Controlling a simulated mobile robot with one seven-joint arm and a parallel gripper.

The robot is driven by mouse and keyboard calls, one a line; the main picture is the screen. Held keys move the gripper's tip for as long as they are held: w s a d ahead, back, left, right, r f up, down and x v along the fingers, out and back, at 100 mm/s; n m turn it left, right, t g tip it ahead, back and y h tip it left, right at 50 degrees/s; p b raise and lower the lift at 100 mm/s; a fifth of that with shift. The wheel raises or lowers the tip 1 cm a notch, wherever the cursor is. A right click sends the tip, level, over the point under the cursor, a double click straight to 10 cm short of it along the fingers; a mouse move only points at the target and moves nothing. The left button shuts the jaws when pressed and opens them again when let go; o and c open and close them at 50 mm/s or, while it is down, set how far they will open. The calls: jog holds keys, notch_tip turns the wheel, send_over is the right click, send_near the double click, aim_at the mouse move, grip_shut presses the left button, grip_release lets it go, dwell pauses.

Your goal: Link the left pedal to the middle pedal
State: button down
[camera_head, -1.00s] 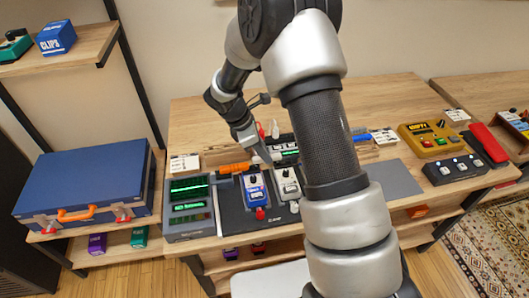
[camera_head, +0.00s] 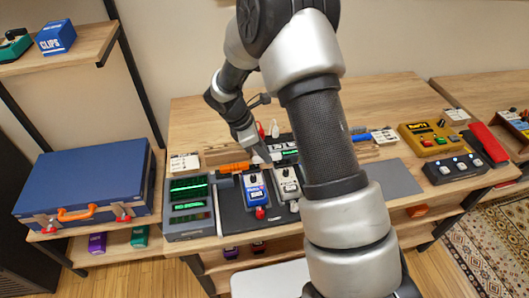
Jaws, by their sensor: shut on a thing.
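The blue left pedal (camera_head: 254,190) stands upright on a dark pedal board, with a black knob area on top and a red piece at its front. The cream middle pedal (camera_head: 288,184) stands just to its right. My gripper (camera_head: 263,155) points down at the back of these two pedals, close to the gap between them. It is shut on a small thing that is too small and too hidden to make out. An orange piece with dark ends (camera_head: 234,167) lies just left of the gripper, behind the blue pedal. My arm hides the board's right part.
A grey unit with green displays (camera_head: 189,208) stands left of the board. White plugs (camera_head: 274,128) stick up behind my gripper. A yellow pedal (camera_head: 430,139) and a black footswitch (camera_head: 452,169) are at the right. The table (camera_head: 195,125) is bare at the back.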

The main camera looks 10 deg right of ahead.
jog(key=shift+f+b, duration=0.55)
jog(key=shift+f, duration=0.4)
dwell(1.0)
jog(key=c, duration=1.2)
grip_release()
jog(key=shift+r+p, duration=2.6)
jog(key=shift+r, duration=0.95)
